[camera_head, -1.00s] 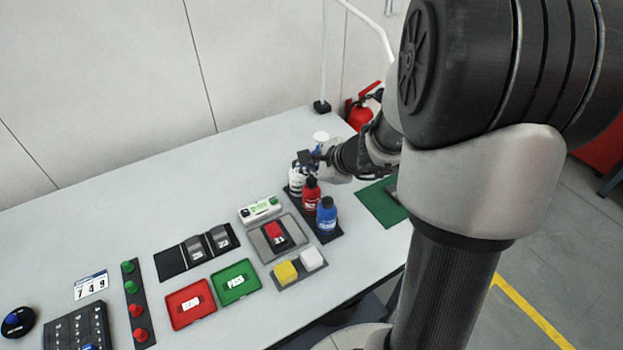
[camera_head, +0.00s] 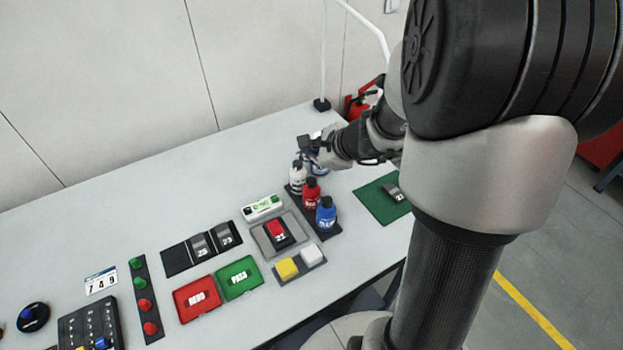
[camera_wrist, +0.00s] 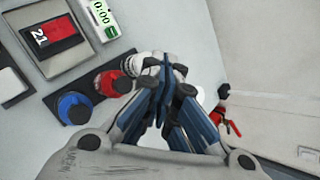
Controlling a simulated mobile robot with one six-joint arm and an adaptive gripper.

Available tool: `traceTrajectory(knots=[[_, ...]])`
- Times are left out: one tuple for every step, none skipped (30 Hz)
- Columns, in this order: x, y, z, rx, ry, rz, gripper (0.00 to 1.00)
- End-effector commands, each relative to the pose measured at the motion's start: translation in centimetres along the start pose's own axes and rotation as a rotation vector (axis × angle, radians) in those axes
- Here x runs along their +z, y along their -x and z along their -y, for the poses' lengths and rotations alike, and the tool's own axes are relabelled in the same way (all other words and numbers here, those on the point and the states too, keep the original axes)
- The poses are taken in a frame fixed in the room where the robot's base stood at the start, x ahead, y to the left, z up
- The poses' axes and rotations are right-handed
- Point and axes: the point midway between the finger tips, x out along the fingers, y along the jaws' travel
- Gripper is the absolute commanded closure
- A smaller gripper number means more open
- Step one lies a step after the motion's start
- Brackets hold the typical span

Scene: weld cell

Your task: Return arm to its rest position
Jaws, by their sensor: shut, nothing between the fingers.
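My gripper (camera_head: 312,158) is in the air above the back part of the table (camera_head: 120,220), near the bottles. In the wrist view its blue fingers (camera_wrist: 165,92) are together with nothing between them. A white bottle (camera_head: 297,178), a red bottle (camera_head: 311,192) and a blue bottle (camera_head: 326,215) stand upright on a dark strip just below and in front of it. In the wrist view the fingers overlap part of the white bottle (camera_wrist: 143,64); I cannot tell the gap between them.
A grey fixture (camera_head: 264,243) holds a red-topped block marked 21. A green mat (camera_head: 371,205) carries a dark block (camera_head: 394,193). Red REDO (camera_head: 185,310) and green PASS (camera_head: 237,291) trays lie in front. A lamp post (camera_head: 322,60) rises behind; a fire extinguisher (camera_head: 352,107) stands beyond the table.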

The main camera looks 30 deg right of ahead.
Motion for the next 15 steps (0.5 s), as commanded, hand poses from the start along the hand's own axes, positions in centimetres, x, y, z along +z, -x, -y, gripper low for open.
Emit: traceTrajectory(knots=[[0.0, 0.0, 0.0, 0.000, 0.000, 0.000, 1.00], [0.0, 0.0, 0.0, 0.000, 0.000, 0.000, 1.00], [0.0, 0.0, 0.0, 0.000, 0.000, 0.000, 1.00], [0.0, 0.0, 0.0, 0.000, 0.000, 0.000, 1.00], [0.0, 0.0, 0.0, 0.000, 0.000, 0.000, 1.00], [0.0, 0.0, 0.0, 0.000, 0.000, 0.000, 1.00], [0.0, 0.0, 0.0, 0.000, 0.000, 0.000, 1.00], [0.0, 0.0, 0.0, 0.000, 0.000, 0.000, 1.00], [0.0, 0.0, 0.0, 0.000, 0.001, 0.000, 1.00], [0.1, 0.0, 0.0, 0.001, 0.005, 0.002, 1.00], [0.4, 0.1, -0.1, 0.003, 0.015, 0.005, 1.00], [1.0, 0.4, -0.2, 0.008, 0.041, 0.013, 1.00], [1.7, 0.7, -0.5, 0.014, 0.073, 0.023, 1.00], [2.6, 1.1, -0.8, 0.023, 0.117, 0.036, 1.00], [4.2, 1.8, -1.4, 0.038, 0.196, 0.056, 1.00]])
